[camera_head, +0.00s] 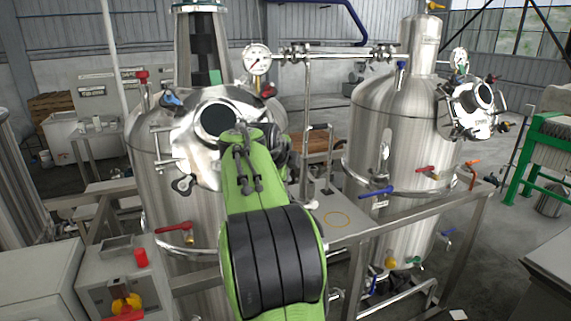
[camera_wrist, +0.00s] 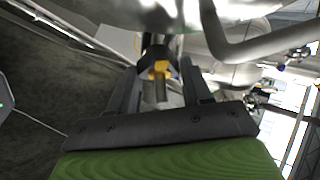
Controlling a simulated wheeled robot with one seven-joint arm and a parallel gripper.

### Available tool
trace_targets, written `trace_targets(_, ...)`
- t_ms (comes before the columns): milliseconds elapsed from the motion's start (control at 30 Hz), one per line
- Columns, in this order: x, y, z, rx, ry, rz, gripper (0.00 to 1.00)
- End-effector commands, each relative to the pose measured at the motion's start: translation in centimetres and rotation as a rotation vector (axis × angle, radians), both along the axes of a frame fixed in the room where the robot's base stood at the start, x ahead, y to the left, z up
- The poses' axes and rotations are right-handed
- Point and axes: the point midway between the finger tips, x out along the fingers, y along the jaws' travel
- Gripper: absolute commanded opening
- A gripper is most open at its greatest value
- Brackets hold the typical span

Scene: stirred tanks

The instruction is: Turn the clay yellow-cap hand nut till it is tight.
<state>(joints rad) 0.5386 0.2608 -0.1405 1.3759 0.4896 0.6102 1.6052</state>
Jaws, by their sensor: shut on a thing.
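The yellow-cap hand nut (camera_wrist: 159,70) shows in the wrist view as a small yellow part with a dark body, under the shiny rim of a steel tank. My gripper (camera_wrist: 172,78) is around it, its two dark fingers on either side, shut on it. A grey stub hangs below the yellow part. The nut's far side and its thread are hidden, so I cannot tell how tight it sits. In the head view my green arm reaches to the left tank (camera_head: 181,208) beside its round steel lid (camera_head: 190,130) and hides the gripper and the nut.
A second steel tank (camera_head: 398,130) stands at right, with red and blue valve handles. A pressure gauge (camera_head: 257,60) and a pipe run between the tanks. A steel frame and a control box (camera_head: 108,280) stand in front. In the wrist view a thick pipe (camera_wrist: 260,45) curves close at right.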

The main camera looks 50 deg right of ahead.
Motion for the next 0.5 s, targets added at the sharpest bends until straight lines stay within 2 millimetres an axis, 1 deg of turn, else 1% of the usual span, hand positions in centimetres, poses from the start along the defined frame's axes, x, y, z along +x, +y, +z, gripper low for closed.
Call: trace_targets(500, 0.06, 0.03, -0.08, 0.027, -0.014, -0.017, 0.19)
